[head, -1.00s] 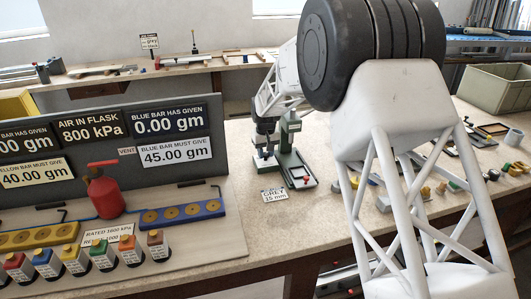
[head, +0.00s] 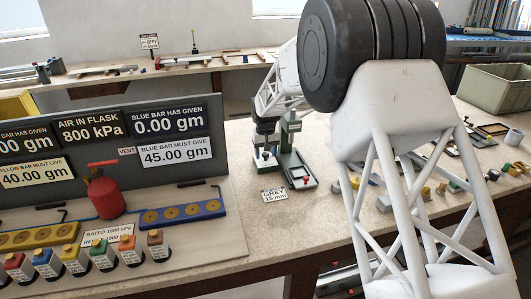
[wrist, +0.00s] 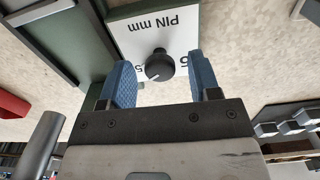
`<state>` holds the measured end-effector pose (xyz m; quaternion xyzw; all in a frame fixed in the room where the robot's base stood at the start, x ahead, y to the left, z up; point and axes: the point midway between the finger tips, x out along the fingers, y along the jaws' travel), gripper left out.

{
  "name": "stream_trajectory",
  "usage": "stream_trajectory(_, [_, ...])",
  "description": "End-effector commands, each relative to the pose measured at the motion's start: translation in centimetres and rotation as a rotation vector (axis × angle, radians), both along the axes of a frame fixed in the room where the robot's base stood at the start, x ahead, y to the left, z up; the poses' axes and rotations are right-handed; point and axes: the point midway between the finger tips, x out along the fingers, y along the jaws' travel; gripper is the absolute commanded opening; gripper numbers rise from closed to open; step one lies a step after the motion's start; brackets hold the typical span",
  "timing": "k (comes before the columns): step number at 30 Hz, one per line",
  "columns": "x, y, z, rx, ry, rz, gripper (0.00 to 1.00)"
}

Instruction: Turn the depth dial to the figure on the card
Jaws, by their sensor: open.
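The depth dial is a black knob (wrist: 159,65) with a light pointer mark, on a white plate (wrist: 135,32) lettered "PIN mm". It shows upside down in the wrist view, with a 5 visible on each side; other figures are hidden. My gripper (wrist: 162,82) is open, its two blue pads on either side of the knob with gaps showing; I cannot tell if either touches. In the head view the card (head: 274,194) reads "GREY 15 mm" and lies on the bench before the green device (head: 292,165). My arm hides the dial there.
Small loose parts (head: 440,187) lie on the bench to the right. Bare bench lies around the card.

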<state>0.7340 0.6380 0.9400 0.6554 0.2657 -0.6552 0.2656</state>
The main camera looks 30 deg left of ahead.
Motion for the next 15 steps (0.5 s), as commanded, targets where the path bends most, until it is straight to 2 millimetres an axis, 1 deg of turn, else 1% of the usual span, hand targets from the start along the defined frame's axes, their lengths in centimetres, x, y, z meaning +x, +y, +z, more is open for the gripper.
stream_trajectory(8, [0.0, 0.0, 0.4, 0.001, -0.001, 0.000, 0.57])
stream_trajectory(11, [0.0, 0.0, 1.1, 0.001, -0.001, 0.000, 0.57])
stream_trajectory(15, [0.0, 0.0, 2.5, 0.001, -0.001, 0.000, 0.57])
